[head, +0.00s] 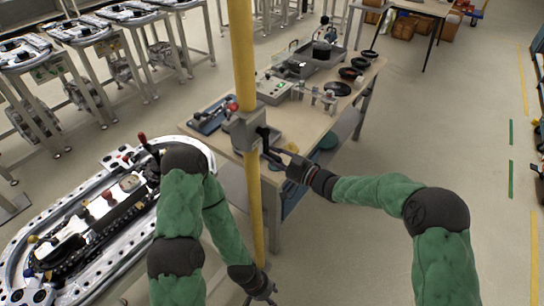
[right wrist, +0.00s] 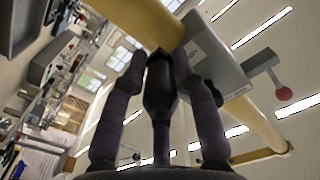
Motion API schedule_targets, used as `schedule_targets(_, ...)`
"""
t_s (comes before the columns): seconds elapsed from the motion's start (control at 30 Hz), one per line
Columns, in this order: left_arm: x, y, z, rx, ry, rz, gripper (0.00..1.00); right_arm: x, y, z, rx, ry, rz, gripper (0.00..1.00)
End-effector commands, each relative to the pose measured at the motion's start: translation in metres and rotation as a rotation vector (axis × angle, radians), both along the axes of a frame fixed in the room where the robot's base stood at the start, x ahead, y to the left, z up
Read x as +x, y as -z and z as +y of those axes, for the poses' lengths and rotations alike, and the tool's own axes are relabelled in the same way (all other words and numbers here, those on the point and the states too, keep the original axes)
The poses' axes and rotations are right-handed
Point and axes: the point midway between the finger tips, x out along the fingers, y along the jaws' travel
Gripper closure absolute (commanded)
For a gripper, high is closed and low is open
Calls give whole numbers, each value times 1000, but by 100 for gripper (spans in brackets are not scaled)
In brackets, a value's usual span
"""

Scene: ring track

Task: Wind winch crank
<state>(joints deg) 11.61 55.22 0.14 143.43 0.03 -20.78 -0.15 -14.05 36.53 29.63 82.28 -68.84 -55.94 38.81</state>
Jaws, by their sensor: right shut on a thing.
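The winch is a grey box (head: 246,131) on a yellow post (head: 243,60). Its dark crank arm (head: 264,140) is on the box's right side. My right gripper (head: 291,165) is beside the winch, below and right of the box. In the right wrist view the winch box (right wrist: 215,60) is above the fingers, and a black crank handle (right wrist: 160,85) stands between them, with the gripper shut on it. My left gripper (head: 265,292) hangs low by the foot of the post, apart from the winch; its fingers are too small to read.
A workbench (head: 312,130) with trays, bowls and small parts stands behind the post. A curved track bench (head: 60,200) with fixtures is at left. A short lever with a red knob (right wrist: 283,93) sticks out from the winch box.

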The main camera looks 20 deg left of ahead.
Motion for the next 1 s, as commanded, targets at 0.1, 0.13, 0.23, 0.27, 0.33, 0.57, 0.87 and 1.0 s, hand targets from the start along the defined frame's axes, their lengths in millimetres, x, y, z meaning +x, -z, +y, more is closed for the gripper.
schedule_targets(0.1,0,1,0,0,0,0,60,-2,2,1,-5,-6,-6,100)
schedule_targets(0.13,0,1,0,0,0,0,60,-1,2,1,-6,-6,-9,100)
schedule_targets(0.23,0,4,0,0,0,0,60,1,3,0,-15,-6,-33,100)
schedule_targets(0.27,0,5,0,0,0,0,60,1,3,0,-19,-6,-43,100)
schedule_targets(0.33,0,8,0,0,0,0,60,4,4,-1,-29,-7,-73,100)
schedule_targets(0.57,0,22,0,0,0,0,60,17,3,-5,-87,-8,-230,100)
schedule_targets(0.87,0,39,0,0,0,0,60,38,-5,-13,-186,-9,-495,100)
schedule_targets(1.0,0,44,0,0,0,0,60,47,-12,-16,-232,-9,-619,100)
